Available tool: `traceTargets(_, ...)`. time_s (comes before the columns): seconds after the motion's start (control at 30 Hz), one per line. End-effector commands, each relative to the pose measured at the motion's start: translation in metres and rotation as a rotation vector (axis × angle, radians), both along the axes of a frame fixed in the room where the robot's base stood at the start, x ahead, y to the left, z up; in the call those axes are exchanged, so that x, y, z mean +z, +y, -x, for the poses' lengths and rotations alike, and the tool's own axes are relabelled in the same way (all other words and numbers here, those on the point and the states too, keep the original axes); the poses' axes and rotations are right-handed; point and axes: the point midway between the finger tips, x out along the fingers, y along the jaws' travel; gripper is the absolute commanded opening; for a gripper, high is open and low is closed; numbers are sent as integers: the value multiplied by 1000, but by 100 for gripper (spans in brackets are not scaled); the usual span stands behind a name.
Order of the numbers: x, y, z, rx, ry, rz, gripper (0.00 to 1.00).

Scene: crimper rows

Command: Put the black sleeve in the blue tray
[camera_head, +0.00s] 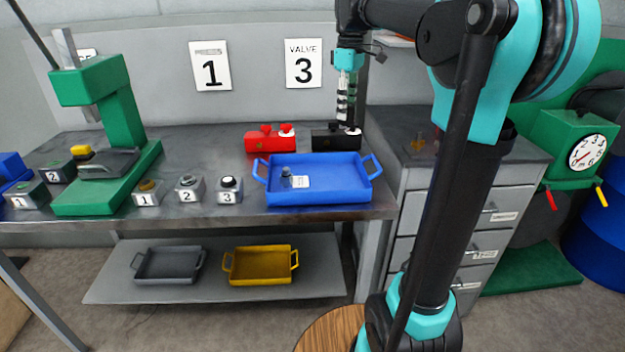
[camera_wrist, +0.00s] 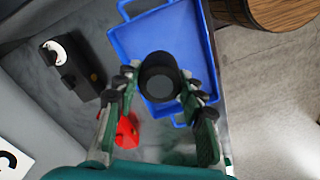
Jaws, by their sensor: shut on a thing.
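My gripper (camera_wrist: 163,88) is shut on the black sleeve (camera_wrist: 160,78), a short dark round piece held between the fingertips in the wrist view. In the head view my gripper (camera_head: 346,108) hangs fingers down above the back right of the blue tray, and the sleeve is hard to tell from the dark fingers. The blue tray (camera_head: 325,197) sits on the workbench at its front right edge, a handle at each end. It also shows in the wrist view (camera_wrist: 198,52), below the sleeve and partly hidden by it. A small grey piece (camera_head: 287,178) and a white label lie in the tray.
A red box (camera_head: 264,143) and a black box (camera_head: 333,139) stand behind the tray. Numbered blocks (camera_head: 189,188) and a green press (camera_head: 112,150) are to its left. Grey (camera_head: 168,279) and yellow (camera_head: 260,282) trays sit on the lower shelf. A drawer cabinet (camera_head: 470,160) stands right.

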Motion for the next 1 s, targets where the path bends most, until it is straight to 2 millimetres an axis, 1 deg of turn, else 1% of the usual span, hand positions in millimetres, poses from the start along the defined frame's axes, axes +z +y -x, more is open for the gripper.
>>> traceTargets(0.5, -121, 0, 0, 0, 0, 0, 11)
traceTargets(0.63, -142, 0, 0, 0, 0, 0, 11)
traceTargets(0.87, -161, 0, 0, 0, 0, 0, 11)
traceTargets(1.0, -180, 0, 0, 0, 0, 0, 11)
